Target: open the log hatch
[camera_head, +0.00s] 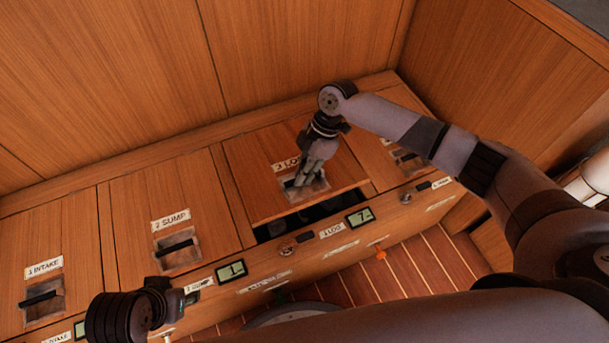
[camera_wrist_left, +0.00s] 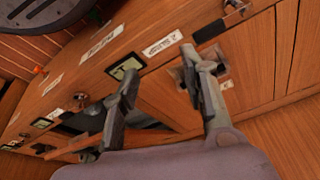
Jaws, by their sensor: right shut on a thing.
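The log hatch (camera_head: 265,195) is a wooden lid labelled "3 LOG". Its front edge stands raised, with a dark gap (camera_head: 310,215) below it; the gap also shows in the left wrist view (camera_wrist_left: 85,121). My right gripper (camera_head: 303,182) is shut at the lid's recessed handle, and its fingers hide most of that handle (camera_head: 318,186). My left gripper (camera_wrist_left: 168,80) has its fingers apart with nothing between them. It is over the front panel near the sump hatch; in the head view its fingers are not clear.
The sump hatch (camera_head: 140,215) and the intake hatch (camera_head: 75,265) lie closed to the left. The front panel carries small displays (camera_head: 359,217), labels and latches (camera_head: 287,250). Wooden walls (camera_head: 290,60) rise behind. An orange knob (camera_head: 380,254) sticks out from the panel.

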